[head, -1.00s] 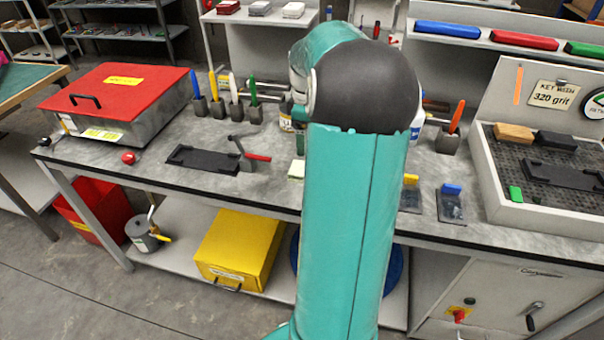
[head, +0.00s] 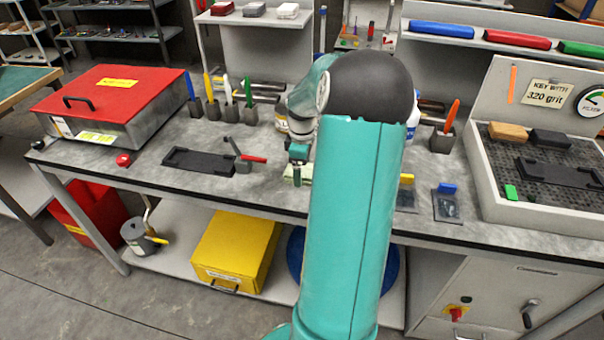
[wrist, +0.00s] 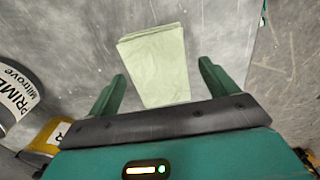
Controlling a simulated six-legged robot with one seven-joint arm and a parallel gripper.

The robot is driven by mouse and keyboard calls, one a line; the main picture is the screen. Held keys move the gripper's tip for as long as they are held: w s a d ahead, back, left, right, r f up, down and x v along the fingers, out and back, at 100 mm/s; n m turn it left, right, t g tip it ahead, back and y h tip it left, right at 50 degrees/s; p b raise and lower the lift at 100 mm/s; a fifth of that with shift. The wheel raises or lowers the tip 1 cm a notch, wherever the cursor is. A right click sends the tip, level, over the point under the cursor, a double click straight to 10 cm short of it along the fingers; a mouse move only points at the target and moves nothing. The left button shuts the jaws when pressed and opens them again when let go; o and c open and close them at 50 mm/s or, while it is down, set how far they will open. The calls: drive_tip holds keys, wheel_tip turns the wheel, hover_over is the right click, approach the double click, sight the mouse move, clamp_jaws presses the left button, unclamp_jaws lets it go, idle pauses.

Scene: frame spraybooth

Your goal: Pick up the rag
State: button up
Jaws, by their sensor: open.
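The rag (wrist: 158,62) is a pale green folded cloth lying flat on the grey worktop. In the wrist view it lies ahead of and between the two fingers of my gripper (wrist: 160,85), which are apart with nothing held between them. Its near edge reaches close to the gripper's dark front bar; I cannot tell the height between them. In the head view my gripper (head: 298,165) is low over the bench beside my arm, and a part of the pale rag (head: 290,174) shows at it. The rest of the rag is hidden by my arm and gripper.
A tin labelled primer (wrist: 16,95) and a yellow-topped container (wrist: 50,134) stand left of my gripper in the wrist view. A sanding box (head: 480,185) stands right.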

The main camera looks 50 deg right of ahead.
drive_tip(key=c, duration=1.1)
drive_tip(key=shift+o, duration=0.2)
drive_tip(key=shift+r, duration=0.45)
wheel_tip(320, 180, up, 2)
drive_tip(key=shift+r, duration=0.1)
drive_tip(key=s+a+r, duration=0.8)
drive_tip(key=s+r, duration=0.2)
drive_tip(key=s, duration=0.1)
drive_tip(key=shift+a, duration=0.2)
drive_tip(key=shift+s, duration=0.1)
